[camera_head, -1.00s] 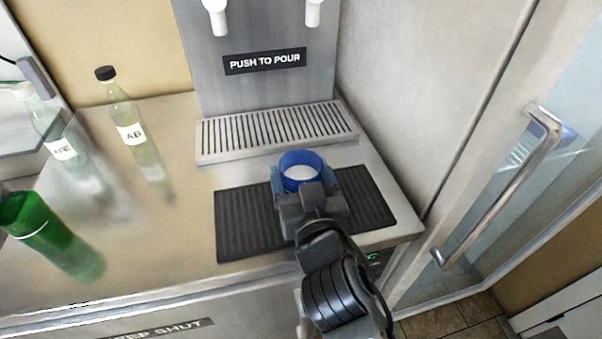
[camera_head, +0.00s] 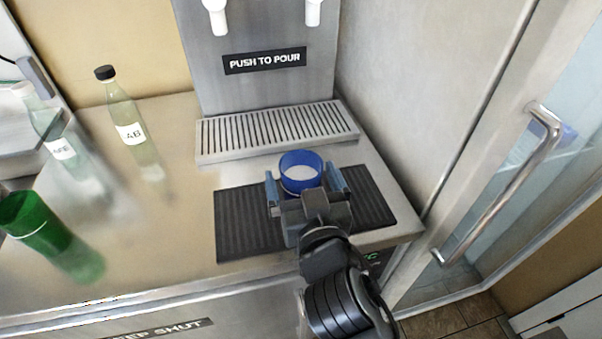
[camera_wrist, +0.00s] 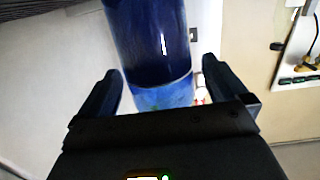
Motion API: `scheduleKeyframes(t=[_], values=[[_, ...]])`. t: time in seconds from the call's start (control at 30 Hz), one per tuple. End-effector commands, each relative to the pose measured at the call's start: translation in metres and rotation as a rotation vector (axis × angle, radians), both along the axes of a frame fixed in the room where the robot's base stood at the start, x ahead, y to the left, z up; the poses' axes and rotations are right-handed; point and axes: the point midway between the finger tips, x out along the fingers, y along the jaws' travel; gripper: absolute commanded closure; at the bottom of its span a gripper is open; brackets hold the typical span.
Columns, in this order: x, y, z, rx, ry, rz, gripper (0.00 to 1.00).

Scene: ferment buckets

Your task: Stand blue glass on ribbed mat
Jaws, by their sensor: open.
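The blue glass (camera_head: 301,160) stands upright at the ribbed mat (camera_head: 243,222), near its back edge; its base is hidden behind my gripper in the head view. My gripper (camera_head: 307,187) is open around the glass, with one finger on each side and a gap to each. In the wrist view the blue glass (camera_wrist: 150,40) rises between the spread fingers of my gripper (camera_wrist: 160,88), clear of both. The dark mat lies flat on the steel counter.
A slotted drip tray (camera_head: 278,131) and dispenser (camera_head: 265,60) stand behind the mat. Clear bottles (camera_head: 128,120) and a green glass (camera_head: 40,222) are at the left. A wall and a glass door with a handle (camera_head: 500,190) are at the right.

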Motion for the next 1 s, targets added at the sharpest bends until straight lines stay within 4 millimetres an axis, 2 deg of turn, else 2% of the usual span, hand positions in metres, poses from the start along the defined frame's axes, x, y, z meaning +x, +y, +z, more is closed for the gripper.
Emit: scheduleKeyframes(t=[0.3, 0.5, 0.67, 0.9, 1.0], values=[[-0.065, -0.018, -0.001, -0.001, 0.003, -0.001, 0.0], [-0.093, -0.024, 0.003, 0.0, 0.001, 0.0, 0.0], [-0.102, -0.027, 0.004, 0.0, 0.0, -0.001, 0.0], [-0.103, -0.027, 0.005, 0.0, 0.0, -0.001, 0.0], [-0.107, -0.032, -0.001, -0.005, 0.01, -0.001, 0.0]])
